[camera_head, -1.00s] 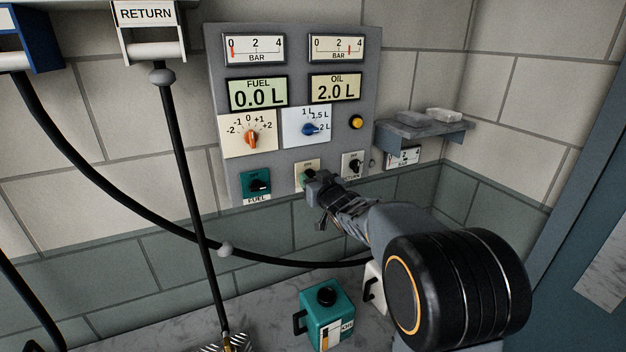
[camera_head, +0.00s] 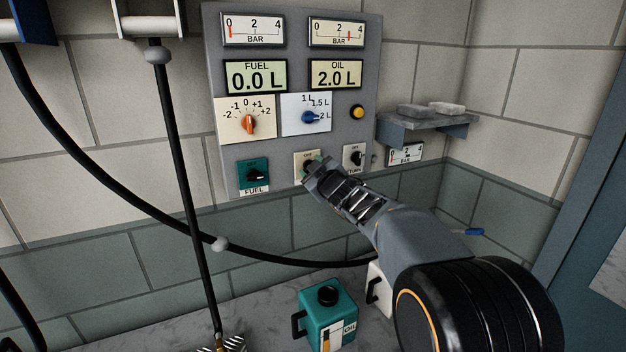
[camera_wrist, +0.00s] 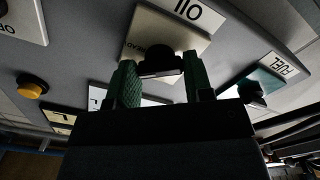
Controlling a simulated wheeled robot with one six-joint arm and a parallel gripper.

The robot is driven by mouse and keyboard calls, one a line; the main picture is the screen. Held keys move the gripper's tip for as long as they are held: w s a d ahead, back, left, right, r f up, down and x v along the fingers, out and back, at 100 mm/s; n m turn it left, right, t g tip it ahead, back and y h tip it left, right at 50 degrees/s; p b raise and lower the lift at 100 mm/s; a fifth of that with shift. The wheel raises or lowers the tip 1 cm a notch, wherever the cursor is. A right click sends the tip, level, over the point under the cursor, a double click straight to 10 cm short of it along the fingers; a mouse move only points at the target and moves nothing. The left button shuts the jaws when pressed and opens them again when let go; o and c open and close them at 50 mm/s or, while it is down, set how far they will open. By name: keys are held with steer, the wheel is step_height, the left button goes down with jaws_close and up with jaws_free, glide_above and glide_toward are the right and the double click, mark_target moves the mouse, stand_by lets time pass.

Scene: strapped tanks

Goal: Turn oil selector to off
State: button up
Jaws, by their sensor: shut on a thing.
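The oil selector is a cream plate (camera_head: 302,160) low on the grey panel, between the fuel selector (camera_head: 253,176) and the return selector (camera_head: 354,158). My gripper (camera_head: 316,166) is at this plate and hides most of it in the head view. In the wrist view, which is upside down, the plate (camera_wrist: 190,42) carries the word OIL. Its black knob (camera_wrist: 160,60) is between the green fingers of my gripper (camera_wrist: 160,80), which is shut on it. The knob's pointing direction is hard to read.
Above are an orange dial (camera_head: 249,124), a blue dial (camera_head: 311,118) and a yellow button (camera_head: 357,112). A small shelf (camera_head: 425,130) juts out to the right. Black hoses (camera_head: 180,140) hang at left. A teal oil can (camera_head: 326,315) stands below.

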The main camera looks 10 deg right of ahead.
steer(key=n+b, duration=0.5)
steer(key=n, duration=0.5)
steer(key=shift+n, duration=0.5)
stand_by(0.3)
steer(key=o, duration=0.9)
steer(key=s+d, duration=0.1)
steer(key=s, duration=0.8)
steer(key=s+d, duration=0.1)
steer(key=s, duration=0.3)
steer(key=shift+s+d, duration=0.25)
steer(key=shift+d, duration=0.1)
